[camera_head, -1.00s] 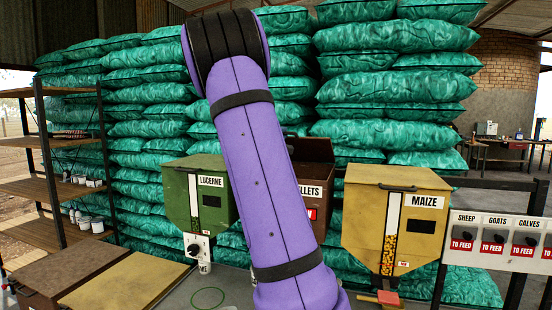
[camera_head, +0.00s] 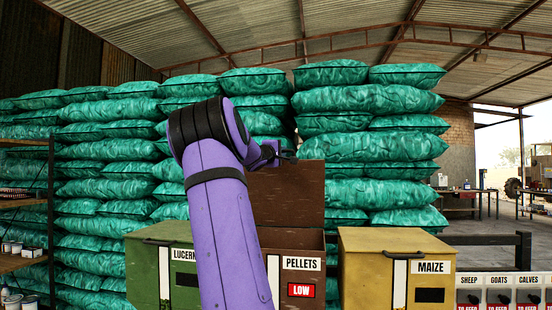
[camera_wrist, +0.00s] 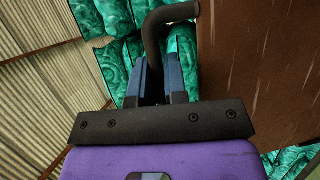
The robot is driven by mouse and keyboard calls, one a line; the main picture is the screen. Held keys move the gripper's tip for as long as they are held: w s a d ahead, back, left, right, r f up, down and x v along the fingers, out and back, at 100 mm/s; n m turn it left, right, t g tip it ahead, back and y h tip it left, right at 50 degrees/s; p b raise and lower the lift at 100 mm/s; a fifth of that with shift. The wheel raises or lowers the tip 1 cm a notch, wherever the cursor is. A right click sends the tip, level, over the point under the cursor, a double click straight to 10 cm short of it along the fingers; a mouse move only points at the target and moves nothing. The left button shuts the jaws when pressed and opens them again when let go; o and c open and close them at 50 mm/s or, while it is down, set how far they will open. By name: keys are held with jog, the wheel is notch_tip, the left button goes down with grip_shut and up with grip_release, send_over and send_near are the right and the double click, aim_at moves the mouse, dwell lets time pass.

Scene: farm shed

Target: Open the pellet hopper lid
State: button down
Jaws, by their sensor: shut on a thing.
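The brown pellet hopper (camera_head: 301,272) stands in the middle of the head view, with a PELLETS label and a red LOW sign. Its brown lid (camera_head: 288,195) is raised and stands about upright at the back. My gripper (camera_head: 279,150) is at the lid's upper edge. In the wrist view my gripper (camera_wrist: 160,65) has its blue fingers shut on the dark bent handle (camera_wrist: 172,14), beside the brown lid face (camera_wrist: 262,65). My purple arm hides the hopper's left part. The inside of the hopper is not visible.
The green lucerne hopper (camera_head: 150,270) stands left of it and the yellow maize hopper (camera_head: 375,265) right, both with lids down. Stacked green sacks (camera_head: 370,145) rise close behind. A switch panel (camera_head: 505,285) is at the lower right, shelves (camera_head: 25,205) at the left.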

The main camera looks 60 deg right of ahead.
jog(key=shift+w+d+r, duration=0.15)
jog(key=shift+w+d, duration=0.1)
jog(key=shift+d, duration=0.3)
jog(key=c, duration=1.2)
grip_release()
jog(key=v, duration=1)
jog(key=shift+a, duration=0.4)
